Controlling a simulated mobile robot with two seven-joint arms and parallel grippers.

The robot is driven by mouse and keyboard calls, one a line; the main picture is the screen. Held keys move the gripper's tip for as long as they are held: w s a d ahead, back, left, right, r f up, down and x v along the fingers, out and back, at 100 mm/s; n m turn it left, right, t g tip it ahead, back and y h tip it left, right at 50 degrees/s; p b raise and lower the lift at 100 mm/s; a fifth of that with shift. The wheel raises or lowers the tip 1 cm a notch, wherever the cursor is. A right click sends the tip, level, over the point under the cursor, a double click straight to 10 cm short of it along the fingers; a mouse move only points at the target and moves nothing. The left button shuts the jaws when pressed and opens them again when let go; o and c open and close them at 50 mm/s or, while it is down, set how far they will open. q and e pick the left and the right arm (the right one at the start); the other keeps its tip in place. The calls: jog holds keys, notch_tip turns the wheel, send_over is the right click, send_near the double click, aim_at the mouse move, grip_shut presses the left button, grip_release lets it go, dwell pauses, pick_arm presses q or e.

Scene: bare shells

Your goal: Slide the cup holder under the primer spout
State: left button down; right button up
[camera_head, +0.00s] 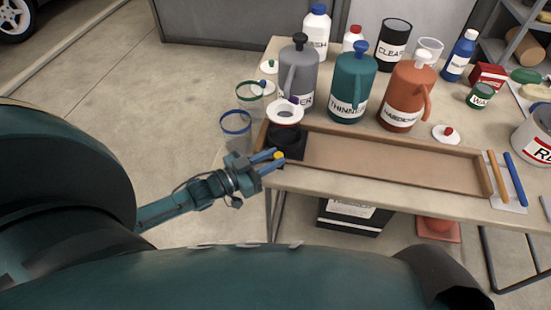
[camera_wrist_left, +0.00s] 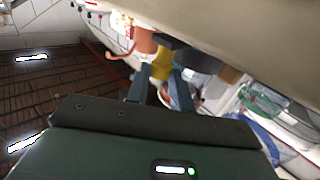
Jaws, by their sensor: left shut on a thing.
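The cup holder (camera_head: 290,146) is a black block at the left end of a long wooden tray (camera_head: 395,181). A white-rimmed cup (camera_head: 284,119) sits upright in it. My left gripper (camera_head: 271,161) is shut on a yellow knob (camera_head: 278,155) at the holder's near side; the knob also shows between the fingers in the left wrist view (camera_wrist_left: 162,66). The grey dispenser (camera_head: 299,72), its label partly hidden and ending in "ER", stands just behind the holder. I cannot clearly see how its spout lines up with the cup. My right gripper is out of view.
A teal THINNER dispenser (camera_head: 353,85) and an orange HARDENER dispenser (camera_head: 407,92) stand behind the tray. Its track right of the holder is clear. Blue (camera_head: 236,122) and green (camera_head: 249,90) rings are at the left edge. Two sticks (camera_head: 515,178) lie right of the tray.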

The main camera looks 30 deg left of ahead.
pick_arm(q)
jog(key=c, duration=1.3)
grip_release()
jog(key=shift+s+a, duration=0.15)
jog(key=shift+a, duration=0.2)
jog(key=shift+o, duration=0.5)
jog(key=shift+d, duration=0.1)
jog(key=v, duration=1.3)
